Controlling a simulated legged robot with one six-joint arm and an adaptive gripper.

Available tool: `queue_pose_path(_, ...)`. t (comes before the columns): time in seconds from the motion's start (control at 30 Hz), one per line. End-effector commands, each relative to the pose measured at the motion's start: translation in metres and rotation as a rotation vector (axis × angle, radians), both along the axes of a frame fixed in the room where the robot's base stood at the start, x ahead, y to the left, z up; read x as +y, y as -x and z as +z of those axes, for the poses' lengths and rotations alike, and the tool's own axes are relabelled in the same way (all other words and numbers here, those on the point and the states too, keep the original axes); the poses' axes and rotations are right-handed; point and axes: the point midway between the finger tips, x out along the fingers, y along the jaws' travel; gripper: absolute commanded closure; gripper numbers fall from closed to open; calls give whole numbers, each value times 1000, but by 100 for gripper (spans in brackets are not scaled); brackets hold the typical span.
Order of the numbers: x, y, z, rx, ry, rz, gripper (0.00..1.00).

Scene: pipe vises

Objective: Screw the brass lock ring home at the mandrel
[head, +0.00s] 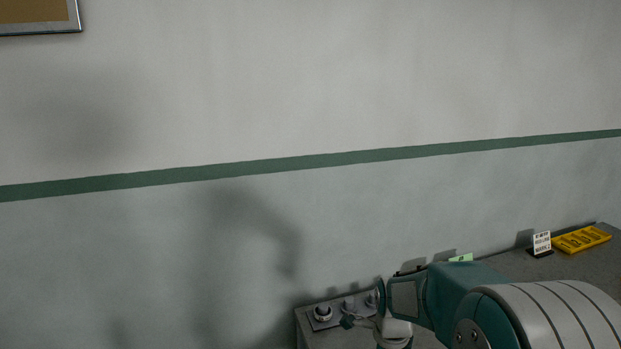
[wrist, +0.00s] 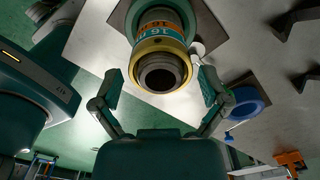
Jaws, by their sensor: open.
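In the wrist view a round fitting with orange and teal bands marked "16 m", partly cut off, stands on a pale plate. A yellow brass-coloured ring (wrist: 143,62) sits around its near end, with a dark threaded-looking bore (wrist: 160,79) in the middle. I take this to be the lock ring at the mandrel; how far it is screwed on I cannot tell. My gripper (wrist: 161,76) is open, one finger on each side of the ring, with visible gaps and no clear contact. In the head view my arm hides most of the gripper and the fitting.
A blue ring-shaped part (wrist: 246,103) lies right of the fitting in the wrist view. Dark brackets (wrist: 300,15) are at upper right. In the head view, a plate with small fittings (head: 322,313), a small sign (head: 541,242) and a yellow tray (head: 582,239) sit on the grey bench against the wall.

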Motion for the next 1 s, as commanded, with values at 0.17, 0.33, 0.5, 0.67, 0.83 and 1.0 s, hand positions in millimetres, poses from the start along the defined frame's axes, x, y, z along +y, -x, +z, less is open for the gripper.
queue_pose_path(0.17, 0, 0, 0, -1, -1, 63, 5)
queue_pose_path(0.33, 0, -1, 0, -2, -1, 255, 5)
queue_pose_path(0.5, 0, -1, 0, -2, -1, 447, 5)
queue_pose_path(0.67, 0, -1, 0, -1, -1, 626, 5)
queue_pose_path(0.83, 0, -1, 0, -1, -2, 813, 5)
queue_pose_path(1.0, 0, -1, 0, -1, -2, 903, 5)
